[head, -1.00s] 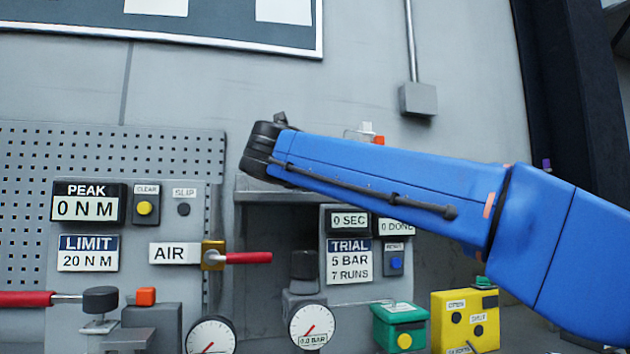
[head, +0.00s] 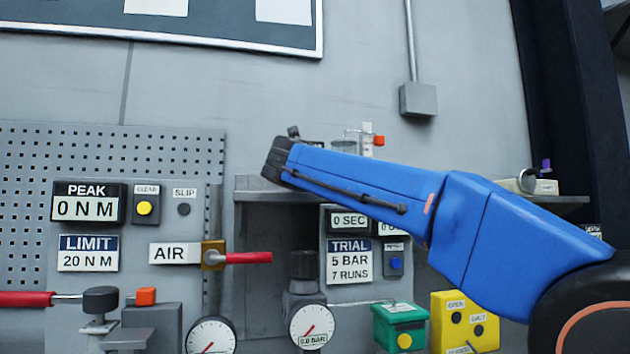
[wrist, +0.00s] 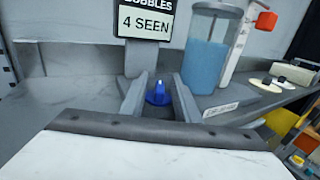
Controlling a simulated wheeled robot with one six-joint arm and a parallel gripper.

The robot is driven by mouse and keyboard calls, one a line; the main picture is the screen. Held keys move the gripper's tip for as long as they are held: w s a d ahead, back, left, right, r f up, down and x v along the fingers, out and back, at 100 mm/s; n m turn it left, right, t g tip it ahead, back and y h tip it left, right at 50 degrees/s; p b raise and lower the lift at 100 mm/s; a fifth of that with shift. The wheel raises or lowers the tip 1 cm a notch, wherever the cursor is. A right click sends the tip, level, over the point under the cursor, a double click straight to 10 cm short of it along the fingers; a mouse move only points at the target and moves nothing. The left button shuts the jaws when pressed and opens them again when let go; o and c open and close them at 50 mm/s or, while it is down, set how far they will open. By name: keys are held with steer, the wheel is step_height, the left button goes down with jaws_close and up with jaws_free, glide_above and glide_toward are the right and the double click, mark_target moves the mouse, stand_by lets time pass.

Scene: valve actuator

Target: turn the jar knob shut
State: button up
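A clear jar of blue liquid (wrist: 205,55) stands on the grey shelf in the wrist view. Its top shows behind my arm in the head view (head: 345,144). A blue knob (wrist: 158,94) with a pointed top sits left of the jar, below the bubbles display. My gripper (wrist: 158,98) is open, with its fingers on either side of the blue knob in the picture; contact cannot be told. In the head view, my gripper (head: 275,160) is above the shelf's left end and the blue knob is hidden.
A bubbles display (wrist: 146,20) reads 4 SEEN behind the knob. A pale upright with an orange-red block (wrist: 266,20) stands right of the jar. Gauges and an air valve (head: 213,256) lie below.

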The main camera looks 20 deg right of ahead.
jaws_close()
steer(key=shift+d+n+t+y, duration=0.15)
steer(key=shift+n+t+y, duration=0.45)
steer(key=shift+n+y, duration=0.85)
steer(key=shift+f+n+y, duration=0.2)
steer(key=shift+n+y, duration=0.45)
steer(key=shift+y, duration=1.3)
steer(key=shift+r+n+t+y, duration=0.1)
steer(key=shift+n+t+y, duration=0.2)
steer(key=shift+n, duration=0.1)
jaws_free()
steer(key=shift+r, duration=0.1)
